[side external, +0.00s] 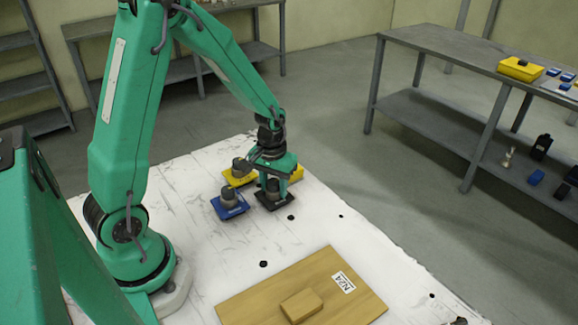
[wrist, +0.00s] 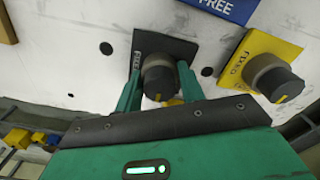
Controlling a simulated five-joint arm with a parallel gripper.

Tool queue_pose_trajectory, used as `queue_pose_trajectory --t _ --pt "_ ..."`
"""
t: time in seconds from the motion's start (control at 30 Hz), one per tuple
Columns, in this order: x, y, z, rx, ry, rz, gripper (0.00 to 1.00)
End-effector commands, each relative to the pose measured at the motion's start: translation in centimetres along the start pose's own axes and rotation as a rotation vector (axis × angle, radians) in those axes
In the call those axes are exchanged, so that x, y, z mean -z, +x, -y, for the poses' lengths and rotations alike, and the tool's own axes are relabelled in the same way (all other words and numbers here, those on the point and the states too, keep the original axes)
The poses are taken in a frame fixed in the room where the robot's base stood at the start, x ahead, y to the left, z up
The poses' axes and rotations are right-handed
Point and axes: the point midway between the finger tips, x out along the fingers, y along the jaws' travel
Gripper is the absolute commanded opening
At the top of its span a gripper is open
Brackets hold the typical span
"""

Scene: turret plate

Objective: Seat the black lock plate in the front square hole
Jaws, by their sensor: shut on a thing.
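The black lock plate (side external: 276,204) is at the near end of my arm, low over or on the white surface; I cannot tell whether it touches. I cannot make out the front square hole in either view.
A blue plate (side external: 230,212) marked FREE and a yellow plate (wrist: 248,52) marked FIXED, each with a knob, lie close by. A wooden board (side external: 245,298) with a wooden block (side external: 301,304) lies in front. Small dark spots dot the white surface (side external: 210,265). A grey bench (side external: 450,50) stands right.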

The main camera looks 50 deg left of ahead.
Motion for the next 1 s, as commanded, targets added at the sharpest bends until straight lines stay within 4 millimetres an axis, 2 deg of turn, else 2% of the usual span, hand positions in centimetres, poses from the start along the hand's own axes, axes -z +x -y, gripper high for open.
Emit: queue_pose_trajectory --t 1.0 --pt "0.03 0.84 -0.01 0.0 0.0 -0.001 0.08"
